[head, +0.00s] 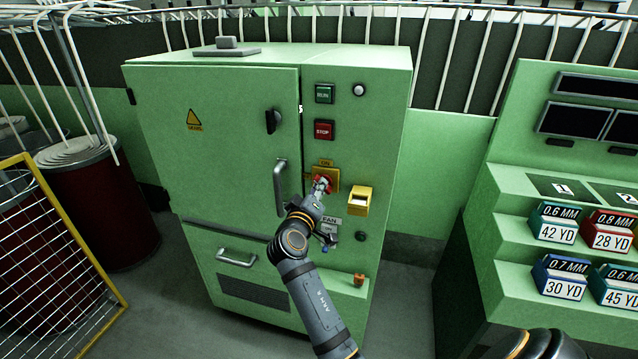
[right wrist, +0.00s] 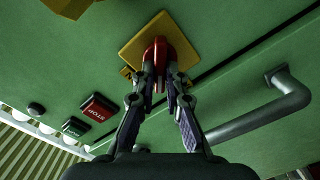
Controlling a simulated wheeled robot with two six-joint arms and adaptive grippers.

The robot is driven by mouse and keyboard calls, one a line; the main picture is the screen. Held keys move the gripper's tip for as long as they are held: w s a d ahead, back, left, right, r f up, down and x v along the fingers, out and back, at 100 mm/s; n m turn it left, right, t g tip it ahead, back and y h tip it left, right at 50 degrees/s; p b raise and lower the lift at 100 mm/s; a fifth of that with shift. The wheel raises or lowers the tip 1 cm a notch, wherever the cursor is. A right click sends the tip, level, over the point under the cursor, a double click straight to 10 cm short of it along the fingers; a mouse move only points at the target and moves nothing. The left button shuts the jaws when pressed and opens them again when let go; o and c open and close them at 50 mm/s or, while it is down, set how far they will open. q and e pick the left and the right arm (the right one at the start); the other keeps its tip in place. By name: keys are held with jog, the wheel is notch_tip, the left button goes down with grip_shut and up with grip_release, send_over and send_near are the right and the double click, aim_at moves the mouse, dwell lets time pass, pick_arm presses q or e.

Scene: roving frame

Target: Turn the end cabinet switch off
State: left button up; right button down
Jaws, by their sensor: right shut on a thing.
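The end cabinet (head: 235,150) is a green box with a door and a column of controls on its right side. Its red switch handle (right wrist: 161,50) sits on a yellow plate (right wrist: 137,50); the plate also shows in the head view (head: 329,172), with an ON label (head: 326,162) above it. My right gripper (right wrist: 161,78) is shut on the red handle, one finger on each side. In the head view my right gripper (head: 321,188) covers much of the handle, so its turn angle is hard to tell. My left gripper is not in view.
Above the switch are a green RUN button (head: 324,93) and a red STOP button (head: 324,130). A yellow box (head: 358,200) stands out close to its right, and a FAN switch (head: 330,229) is below. The door handle (head: 280,187) juts out just left.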

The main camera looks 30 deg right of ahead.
jog(key=shift+f+n+p, duration=0.15)
jog(key=shift+n+p, duration=2.35)
jog(key=shift+n, duration=1.6)
jog(key=c, duration=1.4)
grip_release()
jog(key=shift+w+f, duration=0.1)
